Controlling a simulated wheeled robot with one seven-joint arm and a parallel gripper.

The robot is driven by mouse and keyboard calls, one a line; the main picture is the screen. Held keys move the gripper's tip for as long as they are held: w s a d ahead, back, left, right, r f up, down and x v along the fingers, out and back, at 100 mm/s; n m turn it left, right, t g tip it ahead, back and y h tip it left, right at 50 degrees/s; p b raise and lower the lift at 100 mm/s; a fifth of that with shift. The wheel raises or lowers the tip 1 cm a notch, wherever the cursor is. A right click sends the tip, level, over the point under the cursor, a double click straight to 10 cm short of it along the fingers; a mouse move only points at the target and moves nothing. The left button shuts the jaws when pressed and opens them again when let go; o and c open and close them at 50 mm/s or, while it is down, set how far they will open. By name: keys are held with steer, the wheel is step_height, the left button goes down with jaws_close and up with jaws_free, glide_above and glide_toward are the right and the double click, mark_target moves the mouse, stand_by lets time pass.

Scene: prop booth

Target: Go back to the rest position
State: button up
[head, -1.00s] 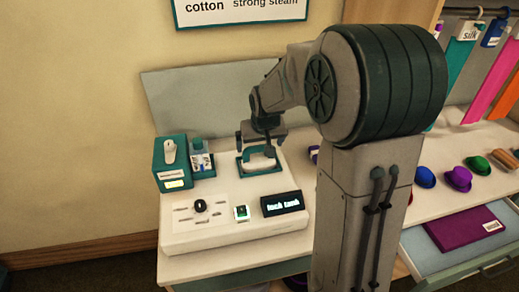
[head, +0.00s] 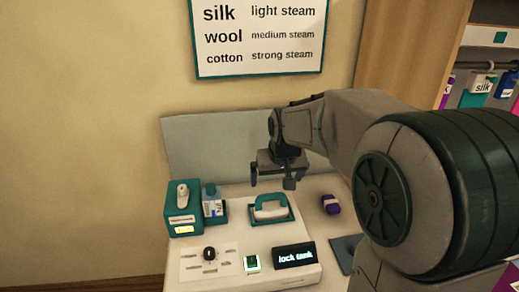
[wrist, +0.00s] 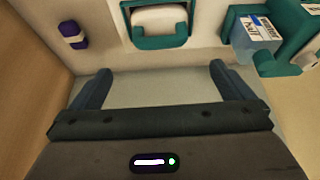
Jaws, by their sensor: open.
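My gripper (head: 273,181) is raised above the back of the white steam station (head: 228,262), in front of the grey back panel (head: 225,145). It is open and empty; both fingers show apart in the wrist view (wrist: 148,90). In the wrist view the cradle (wrist: 160,42) lies beyond my fingertips, with nothing between the fingers.
A teal box (head: 181,222) and a small bottle (head: 212,205) stand left of the cradle. A purple block (head: 330,204) lies to its right. A display (head: 294,255) reads "lock tank". A sign (head: 258,35) lists fabrics and steam levels. Hanging tags (head: 481,84) are at the right.

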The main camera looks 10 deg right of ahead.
steer(key=s+f+g, duration=0.1)
steer(key=s+f, duration=0.1)
steer(key=s, duration=2)
steer(key=shift+s+f+g, duration=0.15)
steer(key=shift+s+g, duration=0.05)
steer(key=shift+g, duration=0.1)
stand_by(0.6)
